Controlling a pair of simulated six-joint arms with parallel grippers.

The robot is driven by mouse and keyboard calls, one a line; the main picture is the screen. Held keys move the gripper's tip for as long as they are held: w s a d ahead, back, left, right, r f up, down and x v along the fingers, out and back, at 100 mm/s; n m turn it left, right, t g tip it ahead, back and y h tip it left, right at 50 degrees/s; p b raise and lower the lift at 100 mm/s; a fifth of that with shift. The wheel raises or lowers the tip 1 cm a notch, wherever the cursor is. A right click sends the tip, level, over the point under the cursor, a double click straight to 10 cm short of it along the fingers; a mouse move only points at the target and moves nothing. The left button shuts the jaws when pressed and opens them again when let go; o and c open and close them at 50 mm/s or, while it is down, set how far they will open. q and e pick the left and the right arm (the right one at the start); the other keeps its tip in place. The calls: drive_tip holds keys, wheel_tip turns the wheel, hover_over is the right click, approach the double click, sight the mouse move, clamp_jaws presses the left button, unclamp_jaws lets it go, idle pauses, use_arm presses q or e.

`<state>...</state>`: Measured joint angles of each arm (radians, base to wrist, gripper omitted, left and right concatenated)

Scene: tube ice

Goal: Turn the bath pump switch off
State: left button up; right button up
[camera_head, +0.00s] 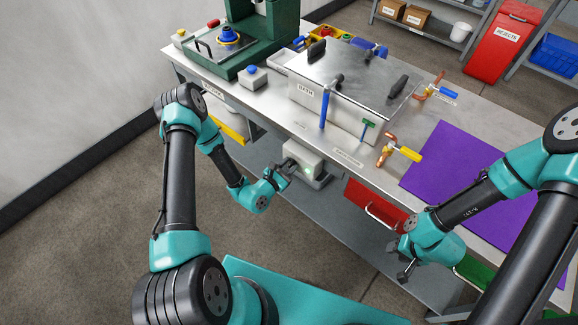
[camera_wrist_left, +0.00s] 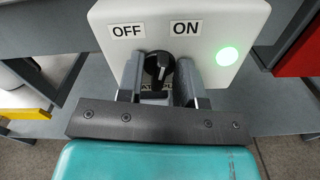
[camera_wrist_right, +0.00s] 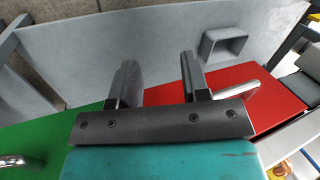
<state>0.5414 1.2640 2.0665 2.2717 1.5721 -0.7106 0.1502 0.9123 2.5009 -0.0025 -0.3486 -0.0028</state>
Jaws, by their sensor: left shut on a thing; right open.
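The bath pump switch is a white box (camera_head: 302,158) under the bench's front edge. In the left wrist view the box (camera_wrist_left: 225,45) carries OFF and ON labels, a lit green lamp (camera_wrist_left: 228,54) on the right, and a black rotary knob (camera_wrist_left: 158,66) between and below the labels. The knob's pale mark appears to lean towards ON. My left gripper (camera_head: 287,169) is at the box front, its fingers (camera_wrist_left: 159,82) on either side of the knob and shut on it. My right gripper (camera_head: 405,263) is open and empty in front of the bench; its fingers show in the right wrist view (camera_wrist_right: 153,85).
The bench top holds a lidded metal bath (camera_head: 345,85), a blue-handled lever (camera_head: 324,108), copper valves with yellow (camera_head: 404,152) and blue handles, and a purple mat (camera_head: 465,165). A red drawer (camera_head: 372,205) and a green drawer (camera_head: 475,275) lie below.

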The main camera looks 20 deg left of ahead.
use_arm(q)
drive_tip(key=n, duration=0.4)
drive_tip(key=shift+a+n, duration=0.1)
drive_tip(key=shift+n, duration=0.2)
drive_tip(key=n, duration=0.4)
idle(0.3)
drive_tip(key=o, duration=0.5)
drive_tip(key=shift+o, duration=0.2)
drive_tip(key=shift+a, duration=0.1)
drive_tip(key=v, duration=1.7)
drive_tip(key=shift+s+a, duration=0.1)
